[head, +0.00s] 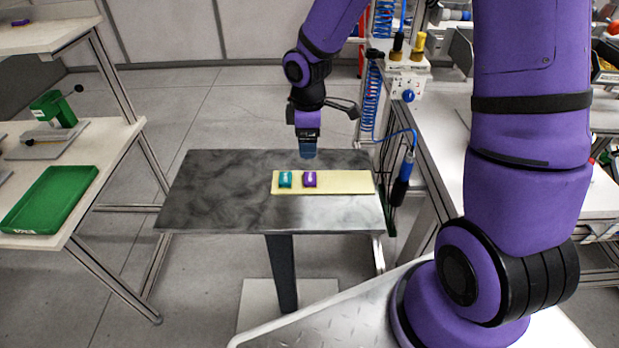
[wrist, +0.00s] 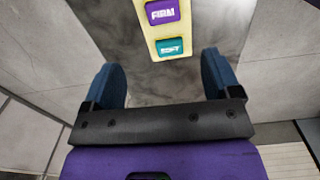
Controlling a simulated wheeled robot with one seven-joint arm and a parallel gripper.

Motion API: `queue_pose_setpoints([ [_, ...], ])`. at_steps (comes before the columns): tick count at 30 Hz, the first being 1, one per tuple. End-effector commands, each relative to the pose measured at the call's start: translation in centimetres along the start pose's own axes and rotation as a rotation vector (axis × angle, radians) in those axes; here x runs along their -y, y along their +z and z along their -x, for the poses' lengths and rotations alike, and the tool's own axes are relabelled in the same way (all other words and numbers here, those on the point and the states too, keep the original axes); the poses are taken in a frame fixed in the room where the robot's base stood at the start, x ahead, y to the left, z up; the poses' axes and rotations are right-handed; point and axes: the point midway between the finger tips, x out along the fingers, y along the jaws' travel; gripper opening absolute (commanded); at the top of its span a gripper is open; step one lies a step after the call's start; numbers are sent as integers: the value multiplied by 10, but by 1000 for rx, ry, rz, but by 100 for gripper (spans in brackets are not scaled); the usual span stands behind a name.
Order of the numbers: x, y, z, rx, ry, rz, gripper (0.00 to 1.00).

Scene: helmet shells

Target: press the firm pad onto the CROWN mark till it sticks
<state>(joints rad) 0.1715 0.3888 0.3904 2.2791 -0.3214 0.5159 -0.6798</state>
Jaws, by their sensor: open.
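The firm pad is a small purple block with a "FIRM" label (wrist: 162,13); in the head view the purple pad (head: 310,179) lies on a cream board (head: 345,184). A teal pad (head: 285,180), its label seeming to read "SOFT", lies just left of it and also shows in the wrist view (wrist: 171,47). My gripper (head: 307,154) hangs over the table, behind the pads in the head view. In the wrist view its two blue fingers (wrist: 160,75) are wide apart with nothing between them. No helmet shell or CROWN mark is visible in either view.
The dark grey table (head: 220,190) is bare left of the board. A bench with a green tray (head: 47,199) stands at the left. A bench (head: 450,150) with tools and a hanging blue coiled hose (head: 371,98) stands at the right, near the table's edge.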

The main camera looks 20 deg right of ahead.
Motion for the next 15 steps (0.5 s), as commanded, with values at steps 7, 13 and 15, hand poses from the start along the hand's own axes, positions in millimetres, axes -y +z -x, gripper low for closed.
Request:
queue_pose_setpoints([
  [7,0,-4,-25,-4,-16,29,83],
  [13,1,-4,-54,-5,-15,28,83],
  [15,1,-4,-60,-5,-14,27,83],
])
